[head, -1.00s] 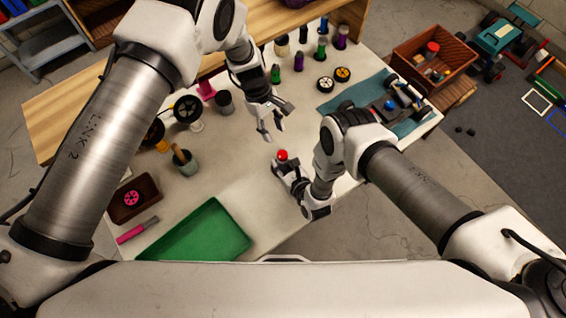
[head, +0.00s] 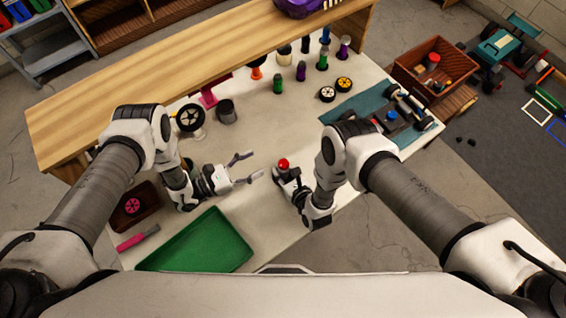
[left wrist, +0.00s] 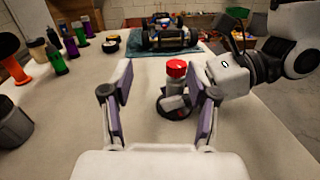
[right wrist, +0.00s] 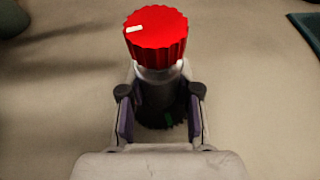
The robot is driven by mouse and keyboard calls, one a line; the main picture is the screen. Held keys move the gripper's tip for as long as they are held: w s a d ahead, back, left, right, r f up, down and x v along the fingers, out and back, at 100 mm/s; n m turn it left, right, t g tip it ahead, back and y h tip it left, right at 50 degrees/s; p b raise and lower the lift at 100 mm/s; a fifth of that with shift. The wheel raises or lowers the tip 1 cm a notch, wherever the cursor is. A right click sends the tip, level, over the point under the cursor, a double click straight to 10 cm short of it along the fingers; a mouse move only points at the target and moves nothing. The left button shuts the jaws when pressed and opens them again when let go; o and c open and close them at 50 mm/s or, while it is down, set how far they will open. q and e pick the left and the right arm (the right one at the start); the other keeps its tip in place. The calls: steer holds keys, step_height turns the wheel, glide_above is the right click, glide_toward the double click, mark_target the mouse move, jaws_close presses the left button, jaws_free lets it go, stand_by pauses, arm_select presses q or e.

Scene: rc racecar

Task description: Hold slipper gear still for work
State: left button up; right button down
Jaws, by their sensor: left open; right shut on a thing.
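The slipper gear assembly (right wrist: 157,40) has a ribbed red knob with a white mark, a pale shaft and a dark round base. In the head view it stands upright on the table, its red knob (head: 283,163) on top. My right gripper (right wrist: 160,112) is shut on the shaft below the knob; the fingers hide part of the base. My left gripper (head: 250,167) is open and empty, pointing right at the assembly with a small gap. In the left wrist view the red knob (left wrist: 176,68) shows between the open fingers, farther ahead.
A green tray (head: 200,245) lies at the table's front left. A brown box (head: 131,205) with a pink gear is beyond it. Bottles, wheels (head: 327,94) and a car chassis (head: 392,117) on a teal mat stand toward the back and right. The table's centre (head: 270,125) is clear.

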mark_target(279, 167)
arm_select(q)
steer(key=shift+n+y, duration=0.3)
steer(key=shift+n, duration=0.2)
steer(key=s+f, duration=0.1)
steer(key=s, duration=0.1)
steer(key=s+a+f, duration=0.1)
steer(key=f, duration=0.1)
steer(key=shift+s+f, duration=0.15)
steer(key=shift+s, duration=0.25)
steer(key=x, duration=1.2)
steer(key=shift+f, duration=0.1)
jaws_close()
